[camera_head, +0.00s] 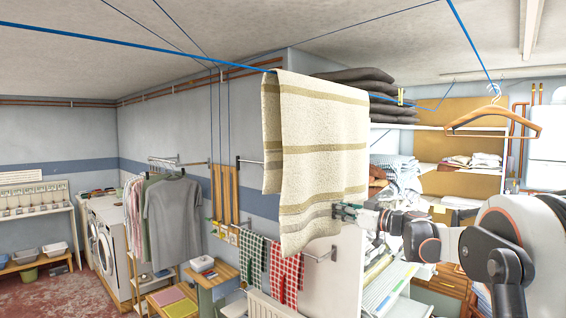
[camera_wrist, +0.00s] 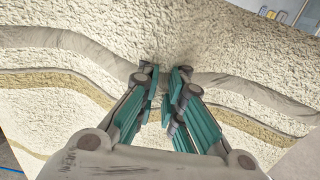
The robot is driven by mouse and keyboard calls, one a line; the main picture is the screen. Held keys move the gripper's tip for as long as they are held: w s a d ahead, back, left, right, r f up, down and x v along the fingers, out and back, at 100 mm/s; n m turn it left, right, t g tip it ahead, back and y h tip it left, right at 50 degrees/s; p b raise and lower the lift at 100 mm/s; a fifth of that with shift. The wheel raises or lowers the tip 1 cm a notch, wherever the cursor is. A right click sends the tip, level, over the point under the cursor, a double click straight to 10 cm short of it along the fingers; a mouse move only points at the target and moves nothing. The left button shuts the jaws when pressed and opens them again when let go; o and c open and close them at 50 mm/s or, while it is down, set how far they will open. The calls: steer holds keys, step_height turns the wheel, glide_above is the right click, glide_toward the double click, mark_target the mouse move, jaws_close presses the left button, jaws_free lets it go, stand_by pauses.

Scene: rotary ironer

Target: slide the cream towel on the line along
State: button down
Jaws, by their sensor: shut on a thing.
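The cream towel (camera_head: 322,130) with tan stripes hangs folded over the blue line (camera_head: 160,47) in the middle of the head view. My gripper (camera_head: 345,211) is at the towel's lower right edge. In the wrist view the towel (camera_wrist: 80,25) fills most of the picture. My gripper (camera_wrist: 163,95) has its teal-padded fingers close together there, with towel cloth gathered at their tips. The gripper is shut on the towel. The exact pinch of cloth between the tips is partly hidden by the fingers.
A wooden hanger (camera_head: 493,122) hangs from the line at the right. Shelves with dark folded cushions (camera_head: 365,80) stand behind the towel. A grey shirt (camera_head: 174,215) hangs on a rail at the left. Green and red checked cloths (camera_head: 287,278) hang below the towel.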

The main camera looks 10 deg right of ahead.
steer(key=shift+w+d, duration=0.75)
steer(key=shift+d, duration=0.3)
steer(key=shift+w+d, duration=0.75)
steer(key=shift+d, duration=0.25)
steer(key=shift+w+d+p, duration=0.15)
steer(key=shift+w+d, duration=0.45)
steer(key=shift+d, duration=0.2)
steer(key=shift+w+d+p, duration=0.2)
steer(key=shift+w+d, duration=0.35)
steer(key=shift+d, duration=0.3)
steer(key=shift+w+d+p, duration=0.15)
steer(key=shift+w+d, duration=0.45)
steer(key=shift+d, duration=0.2)
steer(key=c, duration=1.6)
jaws_free()
steer(key=shift+c, duration=0.2)
steer(key=shift+s+d, duration=0.1)
steer(key=b, duration=0.1)
glide_toward(346, 201)
steer(key=shift+a, duration=0.35)
